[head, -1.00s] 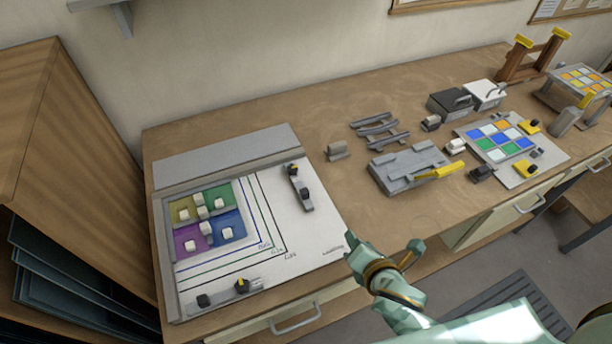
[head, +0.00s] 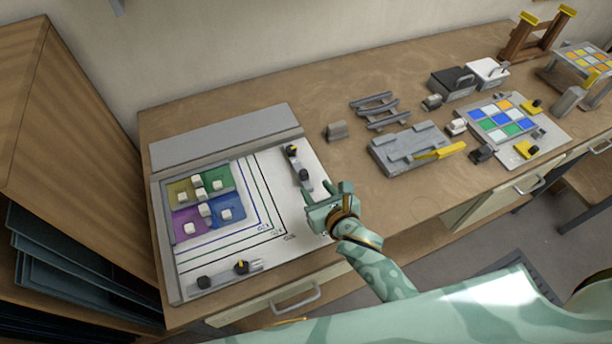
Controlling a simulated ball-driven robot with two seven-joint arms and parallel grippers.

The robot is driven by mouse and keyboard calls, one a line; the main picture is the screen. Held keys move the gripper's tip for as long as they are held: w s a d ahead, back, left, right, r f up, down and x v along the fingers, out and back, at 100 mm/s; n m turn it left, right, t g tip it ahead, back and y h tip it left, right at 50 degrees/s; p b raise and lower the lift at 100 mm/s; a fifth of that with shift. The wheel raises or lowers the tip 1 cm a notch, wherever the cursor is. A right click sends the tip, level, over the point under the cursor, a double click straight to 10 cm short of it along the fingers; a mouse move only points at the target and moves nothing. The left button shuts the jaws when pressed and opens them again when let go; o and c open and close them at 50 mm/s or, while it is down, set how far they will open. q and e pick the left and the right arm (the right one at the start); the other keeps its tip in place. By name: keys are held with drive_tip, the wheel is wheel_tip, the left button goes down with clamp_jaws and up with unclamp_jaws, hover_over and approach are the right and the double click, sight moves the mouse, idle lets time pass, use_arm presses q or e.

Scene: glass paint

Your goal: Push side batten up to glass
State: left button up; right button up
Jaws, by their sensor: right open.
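The side batten (head: 299,168) is a short grey bar with dark knobs. It lies on the white board (head: 290,222), to the right of the glass and apart from it. The glass (head: 186,222) shows yellow, green, purple and blue panes with several white knobs on them, in the board's left part. My right gripper (head: 325,188) is open and empty, over the board's right edge, just below and right of the side batten's near end. I cannot tell whether it touches the batten. My left gripper is not in view.
A second batten (head: 228,275) with dark knobs lies along the board's front edge. Printed lines cross the clear strip between glass and side batten. A grey fixture with a yellow handle (head: 440,153) and a coloured tile panel (head: 505,123) stand farther right.

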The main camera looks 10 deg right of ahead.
sight(305, 176)
drive_tip(key=b+x, duration=0.1)
drive_tip(key=x, duration=0.7)
drive_tip(key=shift+s, duration=0.1)
clamp_jaws()
